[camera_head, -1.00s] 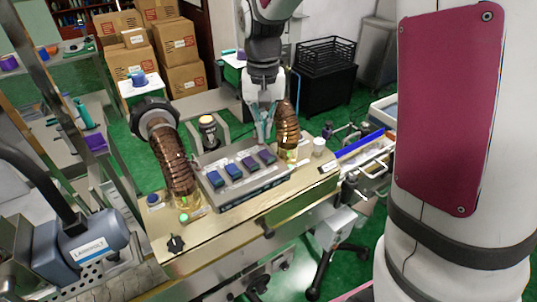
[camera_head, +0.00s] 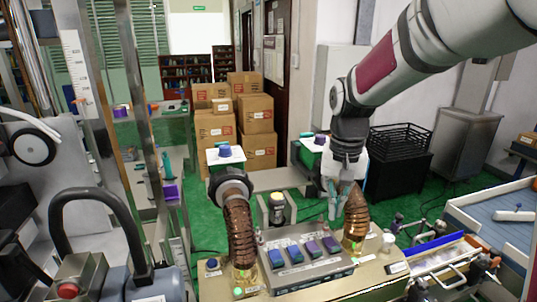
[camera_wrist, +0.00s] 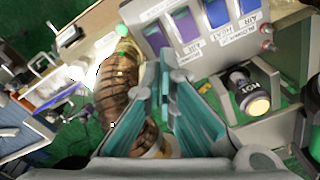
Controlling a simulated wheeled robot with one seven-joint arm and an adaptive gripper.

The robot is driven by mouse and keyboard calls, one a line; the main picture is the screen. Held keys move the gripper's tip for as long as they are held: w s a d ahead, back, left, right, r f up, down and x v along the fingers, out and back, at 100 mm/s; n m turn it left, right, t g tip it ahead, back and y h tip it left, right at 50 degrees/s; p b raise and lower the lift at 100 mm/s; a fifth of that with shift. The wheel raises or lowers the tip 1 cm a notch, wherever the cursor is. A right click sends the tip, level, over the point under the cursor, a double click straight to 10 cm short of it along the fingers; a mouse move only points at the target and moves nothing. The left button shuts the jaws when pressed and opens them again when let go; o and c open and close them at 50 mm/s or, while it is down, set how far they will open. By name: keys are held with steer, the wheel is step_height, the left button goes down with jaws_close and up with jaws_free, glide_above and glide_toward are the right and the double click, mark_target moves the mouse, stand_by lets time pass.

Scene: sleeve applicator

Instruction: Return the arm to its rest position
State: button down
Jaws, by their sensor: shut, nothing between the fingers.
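My gripper (camera_head: 335,203) points down above the back edge of the machine's panel, just left of the right copper-coloured hose (camera_head: 356,218). Its teal-padded fingers are shut with nothing between them. In the wrist view my gripper (camera_wrist: 172,78) shows with its fingertips near the control box, and the ribbed hose (camera_wrist: 117,88) lies beside it on the left. My arm reaches in from the upper right of the head view. I cannot tell whether the gripper touches the hose.
The control box (camera_head: 308,272) with blue and purple switches stands between the right hose and the left hose (camera_head: 239,235). A lamp labelled HOT (camera_wrist: 248,92) is close by in the wrist view. Cardboard boxes (camera_head: 214,135) and a black crate (camera_head: 400,142) stand behind.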

steer(key=s+r+n+t+b, duration=0.1)
steer(key=s+r+t, duration=0.1)
steer(key=s, duration=0.8)
steer(key=s+r+n+t, duration=0.2)
steer(key=s+r+t, duration=0.1)
steer(key=s, duration=0.6)
steer(key=shift+s+r+n+b, duration=0.3)
steer(key=shift+s+r+b, duration=0.1)
steer(key=shift+r, duration=0.5)
